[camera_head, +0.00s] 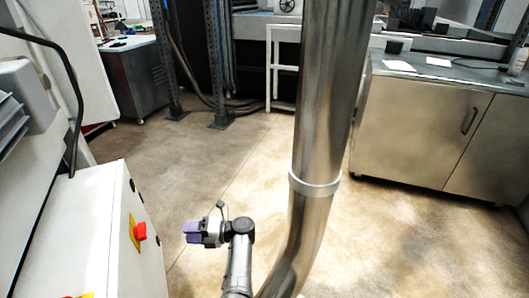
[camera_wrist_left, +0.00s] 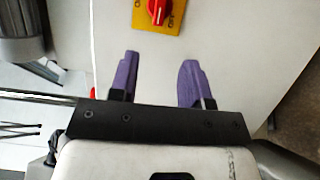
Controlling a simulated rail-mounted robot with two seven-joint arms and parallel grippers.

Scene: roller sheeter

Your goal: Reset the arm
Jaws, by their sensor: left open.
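My left gripper (camera_head: 192,231) has purple fingers and shows low in the head view, left of the large metal pipe. Its arm rises from the bottom edge, and the gripper points left toward the white machine cabinet. In the left wrist view my left gripper (camera_wrist_left: 158,78) is open and empty, its two purple fingers apart in front of a pale panel. A red rotary switch on a yellow plate (camera_wrist_left: 158,14) lies beyond the fingertips. My right gripper is not in view.
The white cabinet (camera_head: 95,235) with a red switch (camera_head: 139,231) stands at the left. A thick metal pipe (camera_head: 325,120) crosses the middle of the head view. A metal cabinet (camera_head: 415,125) stands at the right. Bare floor (camera_head: 215,165) lies between them.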

